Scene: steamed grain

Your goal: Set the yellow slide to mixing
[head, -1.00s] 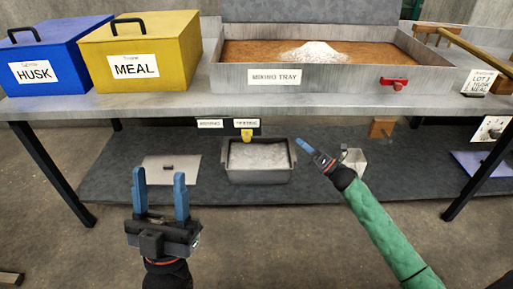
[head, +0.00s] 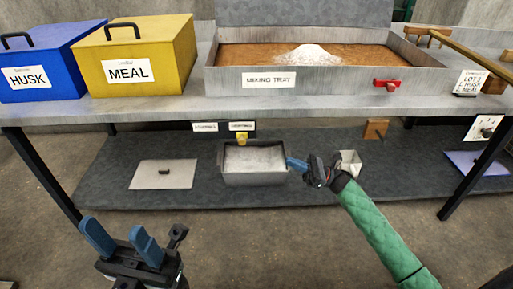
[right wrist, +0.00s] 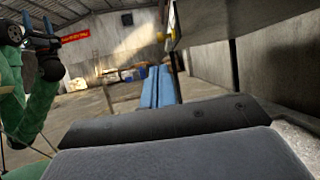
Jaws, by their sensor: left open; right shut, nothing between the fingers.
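The yellow slide (head: 242,139) is a small knob on a dark strip under the table's front edge. It sits below the right-hand one of two white labels (head: 242,126); the other label (head: 205,127) is to its left. Their lettering is too small to read surely. My right gripper (head: 290,163) is shut and empty, to the right of and below the slide, by the right rim of the grey bin, apart from the slide. Its blue fingers (right wrist: 158,88) are together in the right wrist view. My left gripper (head: 113,229) is open and empty at the lower left.
A grey bin (head: 254,179) with pale contents stands on the lower shelf, below the slide. A flat lid (head: 148,181) lies left of it; a pale container (head: 349,158) is right. Above are the mixing tray (head: 232,83), a red handle (head: 387,84), and blue and yellow boxes.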

